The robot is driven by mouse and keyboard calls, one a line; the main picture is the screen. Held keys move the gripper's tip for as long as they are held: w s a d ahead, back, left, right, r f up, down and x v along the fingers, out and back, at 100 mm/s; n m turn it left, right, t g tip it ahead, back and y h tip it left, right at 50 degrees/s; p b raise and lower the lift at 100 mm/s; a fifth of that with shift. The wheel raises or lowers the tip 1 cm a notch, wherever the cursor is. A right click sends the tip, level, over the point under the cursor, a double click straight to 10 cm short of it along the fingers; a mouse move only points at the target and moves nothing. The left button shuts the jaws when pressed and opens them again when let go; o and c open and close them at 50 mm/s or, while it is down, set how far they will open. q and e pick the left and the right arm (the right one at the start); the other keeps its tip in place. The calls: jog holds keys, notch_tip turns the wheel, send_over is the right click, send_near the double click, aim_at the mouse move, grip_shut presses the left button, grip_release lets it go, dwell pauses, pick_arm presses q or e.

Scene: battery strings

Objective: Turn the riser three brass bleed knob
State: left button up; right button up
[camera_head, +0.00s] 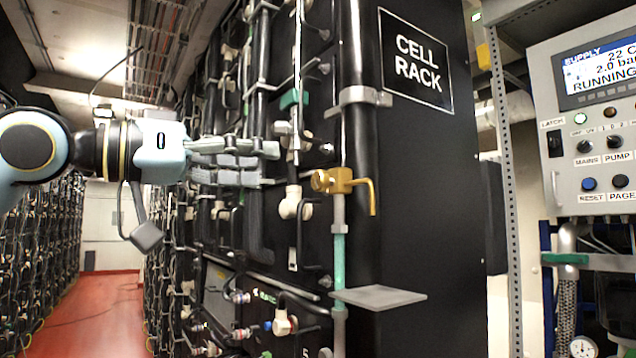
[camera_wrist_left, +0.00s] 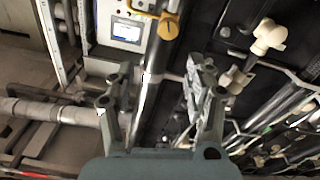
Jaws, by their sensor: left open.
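The brass bleed knob (camera_head: 321,181) sits at the left end of a brass valve with a bent spout, on a thin vertical riser pipe (camera_head: 339,215) at the front edge of the cell rack. In the left wrist view the knob (camera_wrist_left: 168,27) shows as a round brass disc near the top, beyond my fingers. My left gripper (camera_head: 268,164) is open and empty. Its fingers point right, left of the knob and slightly higher in the head view, with a gap between. The riser pipe (camera_wrist_left: 148,95) shows between the fingers in the wrist view. My right gripper is not in view.
The black cell rack (camera_head: 420,190) carries a CELL RACK sign. A small grey shelf (camera_head: 378,297) juts out below the valve. Cream fittings (camera_head: 296,202) and dark hoses crowd the left side. A control panel (camera_head: 595,120) reading RUNNING stands at right.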

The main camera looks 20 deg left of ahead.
aim_at(316, 181)
pick_arm(q)
jog(key=shift+y, duration=0.3)
jog(key=w+d, duration=0.1)
jog(key=w+f+p, duration=0.1)
jog(key=w, duration=0.1)
jog(key=w+d+p, duration=0.1)
jog(key=shift+w+d+f, duration=0.15)
jog(key=shift+w+d, duration=0.1)
jog(key=shift+d, duration=0.05)
jog(key=p+x, duration=0.2)
jog(key=x, duration=0.2)
jog(key=shift+w+d, duration=0.15)
jog(key=shift+d, duration=0.05)
jog(key=shift+w+d+f, duration=0.15)
jog(key=shift+w+d, duration=0.25)
jog(key=shift+w, duration=0.2)
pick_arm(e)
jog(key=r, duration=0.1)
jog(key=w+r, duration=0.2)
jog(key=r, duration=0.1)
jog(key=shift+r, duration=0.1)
